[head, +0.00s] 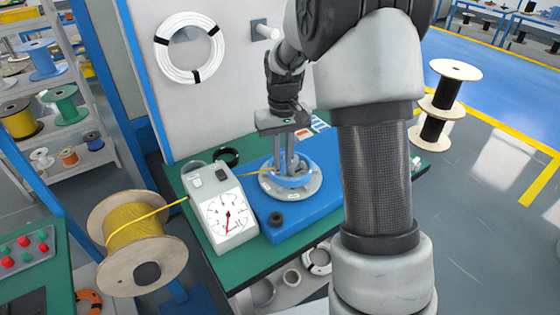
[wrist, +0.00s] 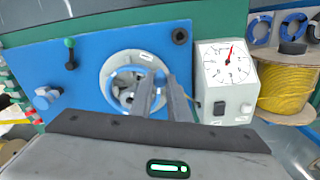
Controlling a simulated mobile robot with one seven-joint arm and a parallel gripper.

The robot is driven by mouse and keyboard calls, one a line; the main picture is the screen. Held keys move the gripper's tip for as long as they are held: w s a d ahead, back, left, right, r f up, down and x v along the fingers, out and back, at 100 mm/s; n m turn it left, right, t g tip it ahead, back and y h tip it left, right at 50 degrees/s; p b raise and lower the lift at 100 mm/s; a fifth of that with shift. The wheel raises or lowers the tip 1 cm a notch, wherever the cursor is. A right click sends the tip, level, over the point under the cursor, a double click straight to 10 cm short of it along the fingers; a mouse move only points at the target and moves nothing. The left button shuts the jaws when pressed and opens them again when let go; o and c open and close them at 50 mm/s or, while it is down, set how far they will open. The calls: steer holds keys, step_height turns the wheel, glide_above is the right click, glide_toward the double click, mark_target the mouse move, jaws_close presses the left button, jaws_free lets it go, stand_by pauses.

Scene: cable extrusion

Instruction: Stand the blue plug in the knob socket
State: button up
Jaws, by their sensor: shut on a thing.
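My gripper (wrist: 160,80) is shut over a round grey disc (wrist: 110,90) on the blue board. A blue curved part (wrist: 150,62) shows at the fingertips; its lower side is hidden by the fingers, and I cannot tell if it is the blue plug. A blue-and-grey knobbed piece (wrist: 46,97) is at the board's left in the wrist view. A black ring-shaped socket (wrist: 180,36) is at its top right; it also shows in the head view (head: 276,219).
A white dial box (head: 222,210) stands beside the blue board (head: 312,222). A yellow wire runs from a spool (head: 135,233) past the box toward the disc. A green-topped black lever (wrist: 70,52) stands on the board. The board's near part is mostly clear.

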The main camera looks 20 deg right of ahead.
steer(key=w+d+p, duration=0.4)
steer(key=w+d, duration=0.1)
steer(key=w, duration=0.4)
steer(key=shift+w+d, duration=0.2)
steer(key=shift+f, duration=0.1)
stand_by(0.5)
steer(key=shift+f+b, duration=0.85)
steer(key=shift+f, duration=1.05)
steer(key=shift+f, duration=0.4)
steer(key=o, duration=0.9)
steer(key=shift+r, duration=0.1)
